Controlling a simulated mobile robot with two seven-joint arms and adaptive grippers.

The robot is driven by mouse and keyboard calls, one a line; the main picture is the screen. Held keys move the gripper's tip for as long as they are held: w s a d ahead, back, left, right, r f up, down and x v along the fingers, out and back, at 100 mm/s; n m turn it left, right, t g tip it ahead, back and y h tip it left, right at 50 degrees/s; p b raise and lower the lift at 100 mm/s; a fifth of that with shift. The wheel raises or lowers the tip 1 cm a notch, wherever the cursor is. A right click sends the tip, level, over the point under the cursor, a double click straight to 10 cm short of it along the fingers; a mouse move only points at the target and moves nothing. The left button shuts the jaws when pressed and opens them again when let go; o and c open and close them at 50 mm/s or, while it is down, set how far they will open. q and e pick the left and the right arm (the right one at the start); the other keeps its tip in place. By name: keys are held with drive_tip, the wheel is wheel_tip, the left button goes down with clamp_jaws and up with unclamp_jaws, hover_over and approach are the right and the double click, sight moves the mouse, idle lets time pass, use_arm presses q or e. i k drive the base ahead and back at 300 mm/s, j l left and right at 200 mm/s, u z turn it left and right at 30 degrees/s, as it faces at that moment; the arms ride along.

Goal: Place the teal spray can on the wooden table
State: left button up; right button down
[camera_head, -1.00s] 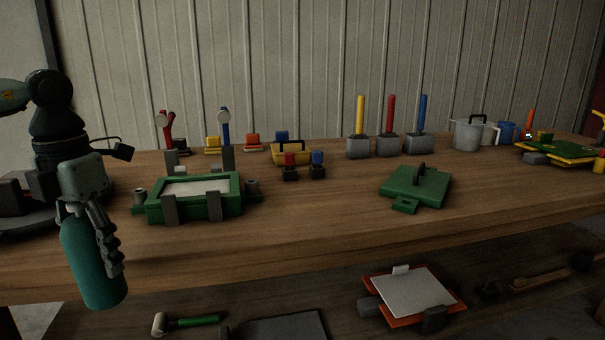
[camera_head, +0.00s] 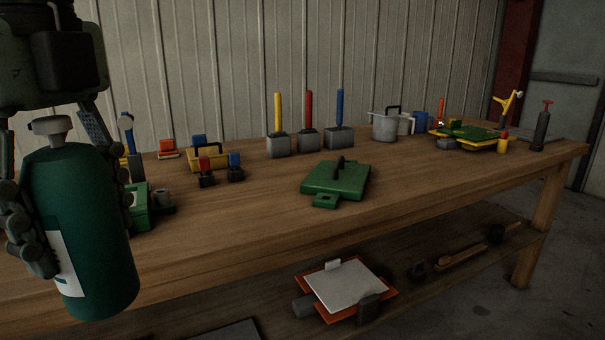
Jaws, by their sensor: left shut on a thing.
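The teal spray can (camera_head: 90,215) has a grey cap and a white label patch. It is large and close in the head view at the left, slightly tilted. My left gripper (camera_head: 65,205) is shut on it, with fingers on both sides of the can. The can is held in front of the wooden table (camera_head: 240,225) and covers part of its left end. I cannot tell its exact distance from the table edge. My right gripper is not in view.
A green mould lid (camera_head: 336,180) lies mid-table. Yellow, red and blue handled tools (camera_head: 308,135) stand behind it. A green box (camera_head: 138,208) is partly hidden by the can. A clipboard (camera_head: 345,287) lies on the lower shelf. The table front right of the lid is clear.

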sight(212, 204)
drive_tip(key=i, duration=1)
